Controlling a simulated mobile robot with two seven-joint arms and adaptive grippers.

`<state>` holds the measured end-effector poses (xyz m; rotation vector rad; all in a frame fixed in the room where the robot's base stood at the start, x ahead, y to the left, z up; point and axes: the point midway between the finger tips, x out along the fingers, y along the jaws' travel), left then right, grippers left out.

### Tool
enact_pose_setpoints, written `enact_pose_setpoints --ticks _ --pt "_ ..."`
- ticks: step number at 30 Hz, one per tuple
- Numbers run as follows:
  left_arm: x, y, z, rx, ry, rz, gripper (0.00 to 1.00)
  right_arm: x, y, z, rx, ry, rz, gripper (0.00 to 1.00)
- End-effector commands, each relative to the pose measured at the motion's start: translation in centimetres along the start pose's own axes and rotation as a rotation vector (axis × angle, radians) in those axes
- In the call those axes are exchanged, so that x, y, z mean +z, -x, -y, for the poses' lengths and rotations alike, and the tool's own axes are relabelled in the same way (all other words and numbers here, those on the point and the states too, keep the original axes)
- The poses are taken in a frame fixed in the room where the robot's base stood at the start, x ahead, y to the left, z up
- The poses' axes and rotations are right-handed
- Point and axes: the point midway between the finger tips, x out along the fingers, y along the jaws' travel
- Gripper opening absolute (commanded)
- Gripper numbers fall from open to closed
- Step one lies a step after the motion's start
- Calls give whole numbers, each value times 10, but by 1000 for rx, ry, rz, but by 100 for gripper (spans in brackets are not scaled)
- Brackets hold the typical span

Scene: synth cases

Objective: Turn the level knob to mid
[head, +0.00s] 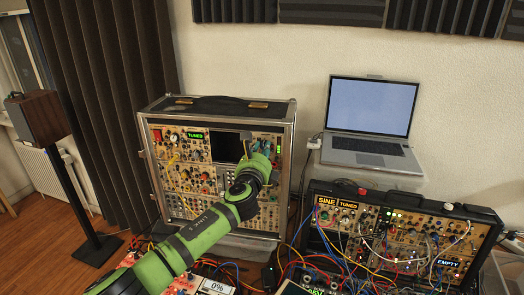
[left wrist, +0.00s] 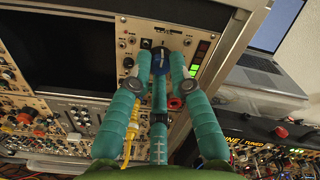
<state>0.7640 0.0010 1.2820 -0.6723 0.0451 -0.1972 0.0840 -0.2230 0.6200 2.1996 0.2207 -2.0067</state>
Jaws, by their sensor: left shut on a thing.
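The upright modular synth case (head: 222,118) stands against the wall, its panel full of knobs and jacks. My left gripper (head: 256,148), at the end of the green arm, is at the upper right of this panel. In the left wrist view its teal fingers (left wrist: 161,60) are closed around a knob with a blue cap (left wrist: 168,68). The knob's pointer and any lettering are too small or covered to read, so its setting cannot be told. A green-lit meter (left wrist: 199,53) is just right of the knob. My right gripper is not in view.
A dark screen (left wrist: 75,50) is left of the knob; a yellow cable (left wrist: 130,138) hangs beside the fingers. A second, low case (head: 390,232) with many patch cables stands at the right. An open laptop (head: 372,120) sits on a shelf behind it.

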Motion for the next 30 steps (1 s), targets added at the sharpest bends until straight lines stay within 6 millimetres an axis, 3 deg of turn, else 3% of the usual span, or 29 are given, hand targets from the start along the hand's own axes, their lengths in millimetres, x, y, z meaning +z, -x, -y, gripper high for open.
enact_pose_setpoints --ticks 1,2,3,4,19,30 --pt "2 0 0 0 0 3 0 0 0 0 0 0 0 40" --pt "2 0 0 0 0 3 24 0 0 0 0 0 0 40" --pt "2 0 0 0 0 3 40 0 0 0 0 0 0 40" --pt "2 0 0 0 1 3 44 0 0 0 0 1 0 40" --pt "1 8 1 -3 3 1 44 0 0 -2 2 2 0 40" --pt "0 61 0 -3 2 -1 44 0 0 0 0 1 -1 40"
